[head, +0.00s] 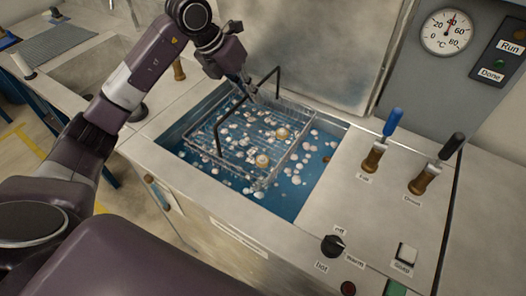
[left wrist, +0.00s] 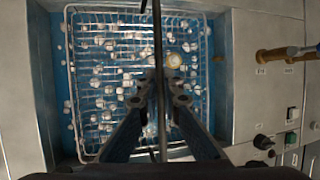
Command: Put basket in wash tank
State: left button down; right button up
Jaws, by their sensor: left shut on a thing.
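The wire basket (head: 290,153) is within the opening of the wash tank (head: 297,199), which holds blue water with many white bubble-like bits. Brass-coloured round parts (head: 262,160) lie in the basket. Its black handle (head: 217,137) stands up over it. My left gripper (head: 249,90) is shut on the middle of the handle, above the basket. In the left wrist view, the fingers (left wrist: 160,88) close around the handle bar, with the basket (left wrist: 72,75) below inside the tank walls. How deep the basket sits is hard to tell. My right gripper is not in view.
A raised metal lid (head: 305,45) stands behind the tank. To the right are the blue-handled valve (head: 392,122), the black-handled valve (head: 450,148), a knob (head: 332,244) and a soap switch (head: 406,253). A temperature gauge (head: 448,32) is on the back panel. A sink (head: 90,68) is at left.

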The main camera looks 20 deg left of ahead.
aim_at(250, 137)
pick_arm(q)
notch_tip(250, 137, down, 12)
jog(key=shift+f+p, duration=0.1)
jog(key=shift+p, duration=0.75)
jog(key=shift+f, duration=0.8)
notch_tip(250, 137, down, 4)
jog(key=shift+a+r+p, duration=0.1)
jog(key=shift+p, duration=0.3)
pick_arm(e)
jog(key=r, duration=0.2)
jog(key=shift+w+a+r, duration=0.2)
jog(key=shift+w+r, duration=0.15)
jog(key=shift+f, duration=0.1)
pick_arm(q)
jog(key=c, duration=2.4)
grip_release()
jog(key=shift+o, duration=1.4)
